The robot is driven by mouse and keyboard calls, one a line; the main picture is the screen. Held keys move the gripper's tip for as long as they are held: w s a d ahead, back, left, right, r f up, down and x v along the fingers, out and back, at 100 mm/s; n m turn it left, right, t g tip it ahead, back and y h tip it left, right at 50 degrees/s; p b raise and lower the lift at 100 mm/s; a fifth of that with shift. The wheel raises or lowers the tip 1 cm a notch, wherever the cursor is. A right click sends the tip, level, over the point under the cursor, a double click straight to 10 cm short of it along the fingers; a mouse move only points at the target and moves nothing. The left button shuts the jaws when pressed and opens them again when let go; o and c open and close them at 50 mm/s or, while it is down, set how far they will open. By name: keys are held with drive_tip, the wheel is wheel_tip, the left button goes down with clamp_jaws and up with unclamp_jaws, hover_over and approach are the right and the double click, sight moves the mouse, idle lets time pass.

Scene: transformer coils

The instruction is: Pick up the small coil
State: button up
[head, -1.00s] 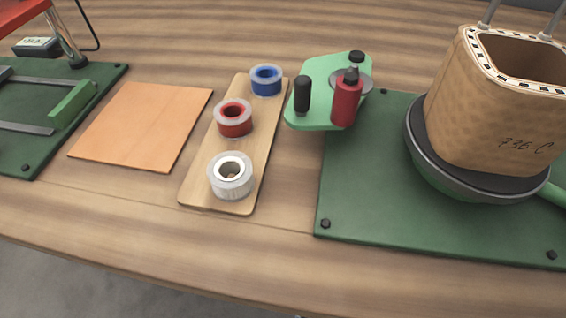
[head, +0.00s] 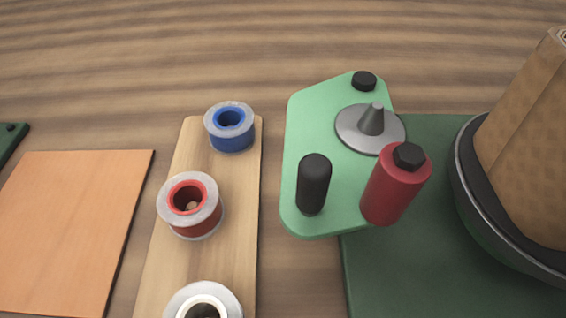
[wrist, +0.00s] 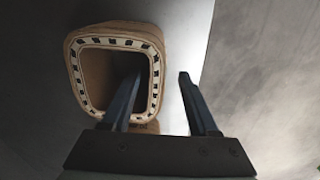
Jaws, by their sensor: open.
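In the wrist view, a tan coil (wrist: 71,75) with a rounded square opening and a black-and-white dashed rim is in front of my gripper (wrist: 160,78). The gripper is open. Its left finger overlaps the coil's opening and the right finger is to the right of the coil's outer wall; I cannot tell how deep the fingers reach or whether they touch it. In the head view, a brown coil (head: 530,150) is cut off at the right edge, on a dark round base. I cannot tell whether both views show the same coil. My gripper is not in the head view.
Blue (head: 230,135), red (head: 190,210) and white (head: 195,300) tape rolls sit on a wooden board (head: 165,270). A green plate (head: 310,105) holds a grey cone, a black peg and a red cylinder. An orange sheet (head: 70,220) lies left. The back of the table is bare.

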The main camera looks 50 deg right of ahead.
drive_tip(key=shift+w+f+b, duration=0.15)
drive_tip(key=shift+f+b, duration=0.95)
drive_tip(key=shift+f, duration=0.25)
drive_tip(key=shift+w+f+b, duration=0.1)
drive_tip(key=shift+f+b, duration=1)
drive_tip(key=shift+f, duration=0.25)
drive_tip(key=shift+c, duration=0.3)
clamp_jaws()
drive_tip(key=shift+r, duration=0.1)
